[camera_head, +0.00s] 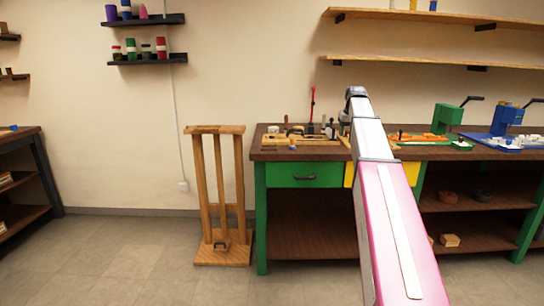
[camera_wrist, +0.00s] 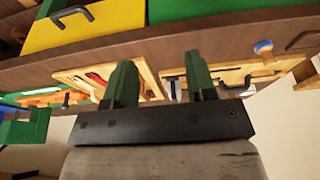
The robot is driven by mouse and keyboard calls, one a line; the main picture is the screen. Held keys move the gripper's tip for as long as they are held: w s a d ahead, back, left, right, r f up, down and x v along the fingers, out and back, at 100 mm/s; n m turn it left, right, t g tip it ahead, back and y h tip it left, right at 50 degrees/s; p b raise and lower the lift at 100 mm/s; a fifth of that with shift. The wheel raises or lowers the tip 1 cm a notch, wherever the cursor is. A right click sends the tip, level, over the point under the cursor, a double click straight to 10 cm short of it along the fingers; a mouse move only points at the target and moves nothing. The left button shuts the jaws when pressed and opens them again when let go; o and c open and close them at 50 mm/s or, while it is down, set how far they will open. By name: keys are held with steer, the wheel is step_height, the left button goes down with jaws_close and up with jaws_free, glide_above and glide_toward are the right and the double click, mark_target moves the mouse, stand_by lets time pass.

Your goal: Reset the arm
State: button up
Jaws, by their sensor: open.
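My arm reaches out over the workbench (camera_head: 300,155), and its end is largely hidden behind its own links in the head view. In the wrist view my gripper (camera_wrist: 161,82) shows two green fingers spread apart, with nothing between them. The wrist picture appears upside down, with the bench front at the top. Wooden tool boards (camera_wrist: 147,82) lie on the bench behind the fingers in that view. I cannot tell how far the fingertips are from the boards.
A wooden stand (camera_head: 219,195) is on the floor left of the bench. Green (camera_head: 449,115) and blue (camera_head: 508,117) machines stand at the right. A green drawer (camera_head: 305,175) and a yellow drawer (camera_wrist: 85,22) front the bench. Wall shelves (camera_head: 415,62) hang above. The floor at the left is clear.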

steer(key=s+a+f+g, duration=0.1)
steer(key=s+a+f, duration=0.3)
steer(key=s+f, duration=0.6)
steer(key=s+a+f, duration=0.4)
steer(key=s+f, duration=0.1)
steer(key=f, duration=0.8)
steer(key=s+a+f+g, duration=0.1)
steer(key=s+a+f, duration=0.3)
steer(key=s+f, duration=0.6)
steer(key=s+a+f+g, duration=0.1)
steer(key=s+a+f, duration=0.1)
steer(key=s+f, duration=0.8)
steer(key=shift+a+f, duration=0.25)
steer(key=shift+a, duration=0.15)
steer(key=shift+s, duration=0.1)
